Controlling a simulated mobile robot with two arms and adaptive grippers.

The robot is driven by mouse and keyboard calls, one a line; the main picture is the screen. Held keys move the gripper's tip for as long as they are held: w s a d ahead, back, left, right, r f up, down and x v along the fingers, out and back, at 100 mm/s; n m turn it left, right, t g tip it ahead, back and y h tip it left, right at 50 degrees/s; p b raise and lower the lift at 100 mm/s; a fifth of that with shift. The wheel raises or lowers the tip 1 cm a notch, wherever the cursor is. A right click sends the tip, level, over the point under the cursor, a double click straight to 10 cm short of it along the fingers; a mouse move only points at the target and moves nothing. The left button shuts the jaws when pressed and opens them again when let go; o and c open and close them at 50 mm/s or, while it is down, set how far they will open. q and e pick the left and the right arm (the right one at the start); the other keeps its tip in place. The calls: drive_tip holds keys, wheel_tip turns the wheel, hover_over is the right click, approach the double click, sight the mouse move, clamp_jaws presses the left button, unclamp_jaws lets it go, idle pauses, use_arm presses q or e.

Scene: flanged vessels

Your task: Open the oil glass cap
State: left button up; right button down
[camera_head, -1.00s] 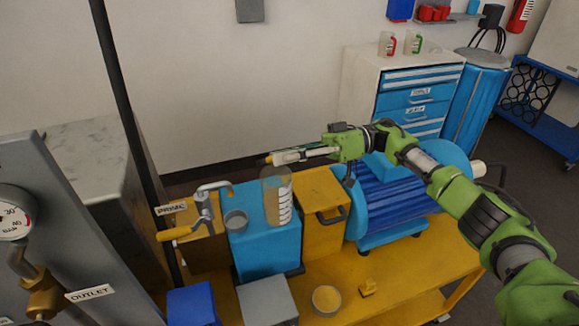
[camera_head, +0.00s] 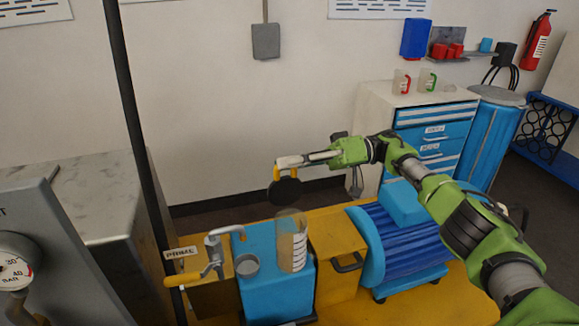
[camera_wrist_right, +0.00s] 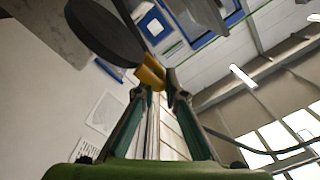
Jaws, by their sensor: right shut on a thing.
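The oil glass (camera_head: 291,248) is a clear cylinder with white markings, standing upright on a blue block (camera_head: 268,285). Its top shows no cap on it. The cap (camera_head: 285,193) is a dark round disc with a small yellow handle. My right gripper (camera_head: 277,168) is shut on that handle and holds the cap tilted in the air, above the glass and apart from it. In the right wrist view the disc (camera_wrist_right: 103,32) hangs beyond the fingertips (camera_wrist_right: 158,84), with the yellow handle between them. My left gripper is not in view.
A tap with a yellow lever (camera_head: 198,277) and a small grey cup (camera_head: 247,264) are left of the glass. A blue motor (camera_head: 400,240) stands to the right on the yellow table. A dark post (camera_head: 140,150) rises at the left. The air behind the cap is clear up to the wall.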

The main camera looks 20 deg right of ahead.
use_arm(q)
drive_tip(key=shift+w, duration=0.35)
use_arm(e)
drive_tip(key=shift+w+f, duration=0.15)
drive_tip(key=shift+w, duration=0.2)
drive_tip(key=shift+f, duration=0.1)
drive_tip(key=c, duration=2.4)
unclamp_jaws()
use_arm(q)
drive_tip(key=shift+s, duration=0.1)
use_arm(e)
drive_tip(key=shift+o, duration=0.2)
drive_tip(key=shift+w, duration=0.1)
wheel_tip(320, 180, up, 10)
